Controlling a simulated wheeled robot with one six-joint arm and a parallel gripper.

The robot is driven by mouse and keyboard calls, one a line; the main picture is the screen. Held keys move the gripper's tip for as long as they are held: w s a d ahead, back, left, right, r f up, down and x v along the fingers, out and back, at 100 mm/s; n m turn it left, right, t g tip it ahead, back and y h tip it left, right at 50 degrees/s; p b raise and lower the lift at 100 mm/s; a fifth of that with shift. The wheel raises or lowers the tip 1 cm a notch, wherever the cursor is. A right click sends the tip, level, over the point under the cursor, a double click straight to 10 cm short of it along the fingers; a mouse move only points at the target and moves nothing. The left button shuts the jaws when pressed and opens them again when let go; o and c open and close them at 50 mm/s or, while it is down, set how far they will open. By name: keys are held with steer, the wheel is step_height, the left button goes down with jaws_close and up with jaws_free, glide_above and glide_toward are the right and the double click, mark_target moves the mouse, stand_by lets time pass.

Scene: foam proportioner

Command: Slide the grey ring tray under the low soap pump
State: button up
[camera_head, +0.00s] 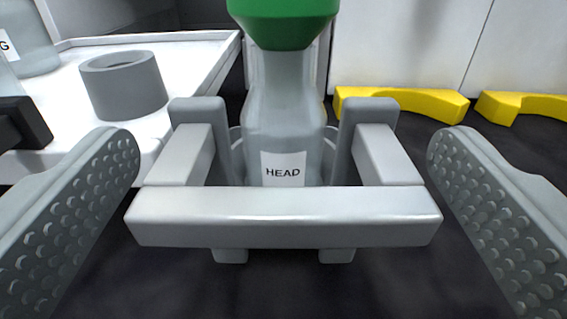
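A grey frame with a wide front bar (284,216) sits in the middle of the view. It has two side arms and upright posts, and a rounded grey edge shows behind the bottle. I take this frame to be the grey ring tray. A clear bottle (284,120) labelled HEAD, with a green top (283,22), stands upright within it. My gripper (284,150) is open, with one dimpled finger on each side of the bar. A small gap shows between each finger and the bar's ends. I cannot clearly identify the low soap pump.
A white table or tray (205,60) stands at the left with a hollow grey cylinder (124,84) and a labelled bottle (30,40) on it. A black part (22,122) juts in at the left edge. Yellow blocks (400,103) lie along the white wall at the right. The floor is dark.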

steer(key=c, duration=1.4)
steer(key=shift+o, duration=0.2)
steer(key=w, duration=1.6)
steer(key=shift+w+r, duration=0.1)
steer(key=shift+w, duration=0.15)
steer(key=o, duration=1.4)
steer(key=shift+c, duration=0.2)
steer(key=s, duration=1.7)
steer(key=shift+s, duration=0.15)
